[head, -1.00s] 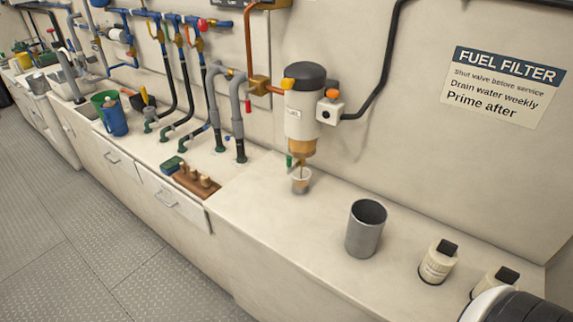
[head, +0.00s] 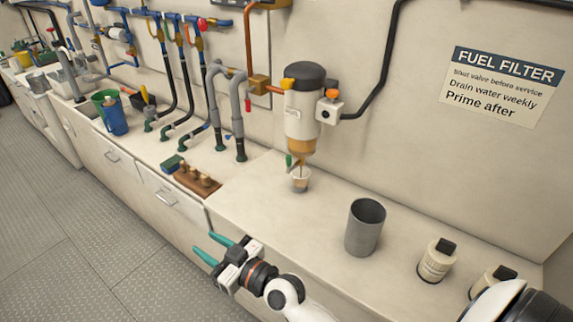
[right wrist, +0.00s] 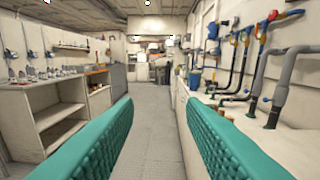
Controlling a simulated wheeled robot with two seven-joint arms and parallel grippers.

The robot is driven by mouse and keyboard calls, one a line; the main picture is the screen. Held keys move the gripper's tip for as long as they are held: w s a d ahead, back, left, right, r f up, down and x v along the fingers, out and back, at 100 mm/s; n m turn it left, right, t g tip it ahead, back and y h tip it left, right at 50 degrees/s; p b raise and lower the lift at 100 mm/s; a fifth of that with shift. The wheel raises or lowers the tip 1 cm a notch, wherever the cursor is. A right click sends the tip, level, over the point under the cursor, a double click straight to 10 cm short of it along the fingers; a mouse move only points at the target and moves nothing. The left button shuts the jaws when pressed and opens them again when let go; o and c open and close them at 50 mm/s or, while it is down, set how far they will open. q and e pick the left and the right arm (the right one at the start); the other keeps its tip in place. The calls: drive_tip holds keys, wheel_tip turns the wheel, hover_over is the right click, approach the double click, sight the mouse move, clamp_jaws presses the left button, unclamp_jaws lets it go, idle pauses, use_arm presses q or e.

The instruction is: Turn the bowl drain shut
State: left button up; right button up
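The fuel filter (head: 303,115) hangs on the wall, a white canister with a black cap. Its amber bowl (head: 302,146) is at the bottom. A small green drain lever (head: 289,161) points downward just below the bowl. A thin amber-brown line runs from the drain toward a small translucent cup (head: 300,182) on the counter; I cannot tell whether it is a stream or a spout. My right gripper (head: 204,242) is open and empty, in front of the counter, well left of and nearer than the drain. Its teal fingers also show wide apart in the right wrist view (right wrist: 160,120). My left gripper is not in view.
A grey cup (head: 365,228) stands right of the filter on the white counter (head: 265,215). Two pale bottles with black caps stand farther right (head: 437,260). A brown block with pegs (head: 197,180), hoses and a blue jug (head: 115,118) are to the left. Open floor lies in front.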

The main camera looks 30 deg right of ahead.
drive_tip(key=w+d+r+m+t+h, duration=0.4)
drive_tip(key=w, duration=0.2)
drive_tip(key=m+g+h, duration=1)
drive_tip(key=m+h, duration=0.2)
drive_tip(key=h, duration=0.7)
approach(288, 163)
drive_tip(key=p+x, duration=0.1)
drive_tip(key=x, duration=0.8)
drive_tip(key=shift+w, duration=0.15)
drive_tip(key=shift+c, duration=0.6)
drive_tip(key=shift+f+m, duration=0.1)
drive_tip(key=shift+m, duration=0.2)
clamp_jaws()
